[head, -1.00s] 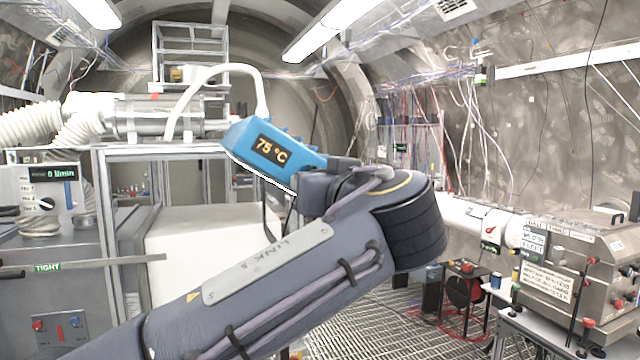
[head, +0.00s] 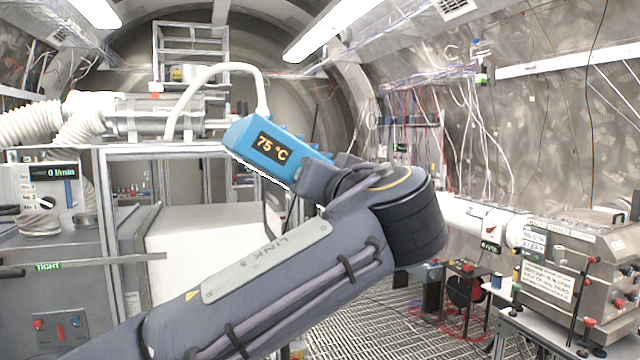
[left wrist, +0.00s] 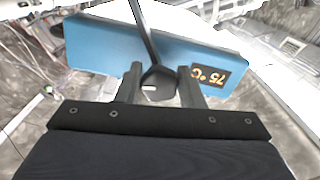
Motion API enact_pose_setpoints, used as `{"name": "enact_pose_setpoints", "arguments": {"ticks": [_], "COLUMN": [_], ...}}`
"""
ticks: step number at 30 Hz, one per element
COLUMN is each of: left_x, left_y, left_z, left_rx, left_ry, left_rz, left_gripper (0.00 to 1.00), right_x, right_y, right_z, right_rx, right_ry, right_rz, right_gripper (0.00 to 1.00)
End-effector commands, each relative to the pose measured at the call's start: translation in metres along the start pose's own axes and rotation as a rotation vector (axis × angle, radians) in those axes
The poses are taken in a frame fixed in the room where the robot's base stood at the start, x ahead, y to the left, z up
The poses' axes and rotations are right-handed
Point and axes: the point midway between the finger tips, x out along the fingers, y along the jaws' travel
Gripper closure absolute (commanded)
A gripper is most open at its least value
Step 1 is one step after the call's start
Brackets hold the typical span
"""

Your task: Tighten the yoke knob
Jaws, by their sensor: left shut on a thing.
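A dark knob (left wrist: 158,88) shows in the left wrist view, with a dark rod running up from it across a blue box (left wrist: 105,45). My left gripper (left wrist: 159,76) has one finger on each side of the knob and is shut on it. The blue box (head: 262,142) in the head view is tilted, with an orange "75 °C" display and a white hose rising from its top. My left arm comes in from the lower left and its wrist covers the box's right end. The knob and fingertips are hidden there. My right gripper is in neither view.
A metal frame (head: 97,205) with a steel cylinder (head: 165,118) stands at the left. A green "TIGHT" tag (head: 47,267) is on the cabinet front. A steel apparatus (head: 575,270) stands on a table at the right. Grating floor (head: 385,325) lies between.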

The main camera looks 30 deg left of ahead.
Motion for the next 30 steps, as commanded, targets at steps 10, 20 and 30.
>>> {"name": "enact_pose_setpoints", "arguments": {"ticks": [10, 20, 30], "left_x": [0.0002, 0.0001, -0.0001], "left_y": [-0.0016, -0.0027, -0.0033], "left_z": [-0.0003, -0.0009, -0.0017], "left_rx": [0.33, 0.643, 0.935], "left_ry": [0.0, 0.0, 0.0], "left_rz": [0.0, 0.0, 0.001], "left_gripper": [0.88, 0.88, 0.88], "right_x": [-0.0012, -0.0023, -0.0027], "right_y": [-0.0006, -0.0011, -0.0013], "right_z": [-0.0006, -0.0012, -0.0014], "right_rx": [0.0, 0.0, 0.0], "right_ry": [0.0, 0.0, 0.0], "right_rz": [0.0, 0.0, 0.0], "right_gripper": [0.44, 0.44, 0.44]}}
